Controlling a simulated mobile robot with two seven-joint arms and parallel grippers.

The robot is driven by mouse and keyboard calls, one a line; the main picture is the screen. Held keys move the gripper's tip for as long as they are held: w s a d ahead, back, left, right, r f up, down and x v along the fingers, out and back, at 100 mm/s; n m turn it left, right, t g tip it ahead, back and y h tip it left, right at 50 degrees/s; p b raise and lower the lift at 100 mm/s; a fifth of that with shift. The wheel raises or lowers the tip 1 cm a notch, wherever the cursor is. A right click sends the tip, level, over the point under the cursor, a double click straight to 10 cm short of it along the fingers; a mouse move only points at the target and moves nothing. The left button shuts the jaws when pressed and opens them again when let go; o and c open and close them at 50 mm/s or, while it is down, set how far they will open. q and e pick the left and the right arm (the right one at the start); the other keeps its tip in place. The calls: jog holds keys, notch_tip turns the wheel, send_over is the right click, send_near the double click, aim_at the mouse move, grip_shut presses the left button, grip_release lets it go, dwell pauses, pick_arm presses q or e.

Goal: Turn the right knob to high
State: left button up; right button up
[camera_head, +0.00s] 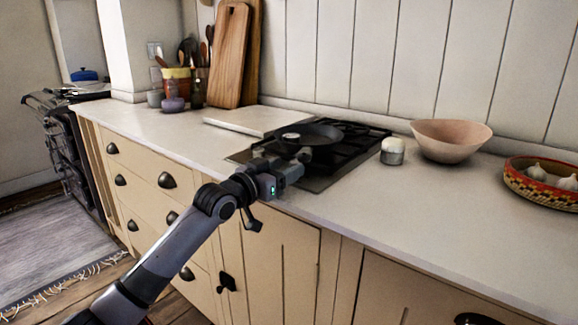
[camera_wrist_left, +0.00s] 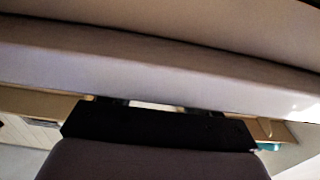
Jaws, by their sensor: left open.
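The black gas hob (camera_head: 362,139) is set into the white worktop, with a dark pan (camera_head: 322,134) on it. I cannot make out the right knob; my left gripper and wrist cover part of the hob's front. My left gripper (camera_head: 300,158) is over the hob's front edge, open, with nothing visible between its fingers. I cannot tell whether it touches the hob. The left wrist view shows my dark gripper body (camera_wrist_left: 155,125) below a blurred pale edge; no knob is recognisable there. My right gripper is not in view.
A small white-topped jar (camera_head: 392,152), a pinkish bowl (camera_head: 450,141) and a patterned basket (camera_head: 535,187) with garlic stand right of the hob. A white board (camera_head: 232,127) lies on its left. Cutting boards (camera_head: 230,55) lean behind. The front right worktop (camera_head: 420,215) is clear.

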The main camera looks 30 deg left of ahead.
pick_arm(q)
jog(key=shift+s+a, duration=0.15)
jog(key=shift+s, duration=2.2)
